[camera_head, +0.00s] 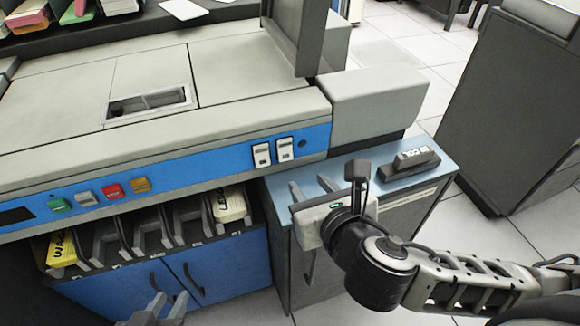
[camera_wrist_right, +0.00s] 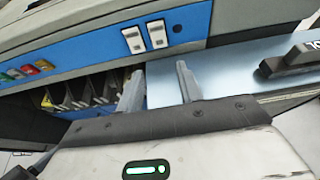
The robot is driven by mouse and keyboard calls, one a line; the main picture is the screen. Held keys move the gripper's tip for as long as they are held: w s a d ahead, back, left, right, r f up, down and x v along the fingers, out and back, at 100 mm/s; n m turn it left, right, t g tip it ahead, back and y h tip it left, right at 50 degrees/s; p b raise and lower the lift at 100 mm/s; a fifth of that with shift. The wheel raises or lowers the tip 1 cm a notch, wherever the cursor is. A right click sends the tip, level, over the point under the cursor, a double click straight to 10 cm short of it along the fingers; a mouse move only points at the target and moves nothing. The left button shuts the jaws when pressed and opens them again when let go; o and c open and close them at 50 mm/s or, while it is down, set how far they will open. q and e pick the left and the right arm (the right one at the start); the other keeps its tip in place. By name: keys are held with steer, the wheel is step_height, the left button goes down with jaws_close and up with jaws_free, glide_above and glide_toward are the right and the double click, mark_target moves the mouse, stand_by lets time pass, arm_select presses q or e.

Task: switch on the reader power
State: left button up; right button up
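The card reader is a grey machine with a blue front panel (camera_head: 205,163). Two white rocker switches, the left one (camera_head: 262,154) and the right one (camera_head: 285,149), sit at the panel's right end. In the right wrist view the left switch (camera_wrist_right: 133,40) and right switch (camera_wrist_right: 157,34) stand ahead of the fingers. I cannot read their labels. My right gripper (camera_head: 310,184) is open and empty, below and in front of the switches, apart from them. It also shows in the wrist view (camera_wrist_right: 159,80). My left gripper (camera_head: 168,304) is open at the bottom edge, partly out of frame.
Green, white, red and orange buttons (camera_head: 112,191) line the panel's left. Card bins (camera_head: 152,232) hang below. A black labelled block (camera_head: 408,164) lies on the blue-topped side cabinet (camera_head: 365,165). A grey box (camera_head: 375,100) juts out right of the panel.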

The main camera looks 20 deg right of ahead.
mark_target(286, 156)
steer(key=b+x, duration=0.1)
steer(key=x, duration=1)
steer(key=shift+w, duration=0.3)
